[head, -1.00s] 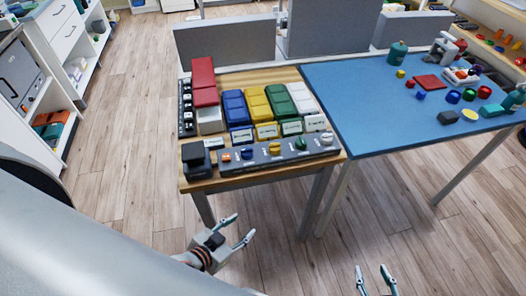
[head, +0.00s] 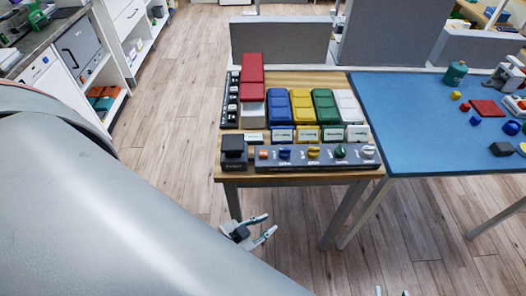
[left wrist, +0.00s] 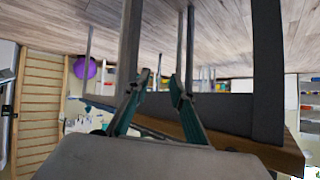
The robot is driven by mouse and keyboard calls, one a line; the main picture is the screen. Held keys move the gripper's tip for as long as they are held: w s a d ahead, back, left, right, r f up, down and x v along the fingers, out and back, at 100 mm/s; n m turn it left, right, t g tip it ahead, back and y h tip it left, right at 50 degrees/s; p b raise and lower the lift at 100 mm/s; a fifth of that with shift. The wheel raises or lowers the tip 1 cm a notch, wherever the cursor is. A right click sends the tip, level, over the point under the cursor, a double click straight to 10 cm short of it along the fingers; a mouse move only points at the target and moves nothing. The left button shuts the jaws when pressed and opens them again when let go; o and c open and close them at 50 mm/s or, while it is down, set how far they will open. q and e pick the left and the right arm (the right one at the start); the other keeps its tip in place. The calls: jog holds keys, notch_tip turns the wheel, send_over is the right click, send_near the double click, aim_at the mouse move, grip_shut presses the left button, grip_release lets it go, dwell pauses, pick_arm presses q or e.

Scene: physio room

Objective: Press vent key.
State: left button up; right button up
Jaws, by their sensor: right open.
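No label reading "vent" is legible, so I cannot tell which key is the vent key. On the wooden table a black strip with several white keys (head: 231,104) runs along the left edge. A dark box (head: 233,150) stands at the front left corner. Beside it is a long grey panel (head: 327,164) with an orange key and several knobs. My left gripper (head: 263,227) is open and empty, in front of and below the table's front edge. Its two fingers show apart in the left wrist view (left wrist: 160,82). Only the fingertips of my right gripper (head: 391,292) show at the bottom edge, apart.
Red, blue, yellow, green and white bins (head: 301,106) stand on the wooden table behind small labelled cards. A blue-topped table (head: 420,120) with small objects adjoins on the right. Grey partitions (head: 280,40) stand behind. Floor (head: 165,165) is clear on the left.

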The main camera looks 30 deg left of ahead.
pick_arm(q)
grip_shut()
dwell(0.9)
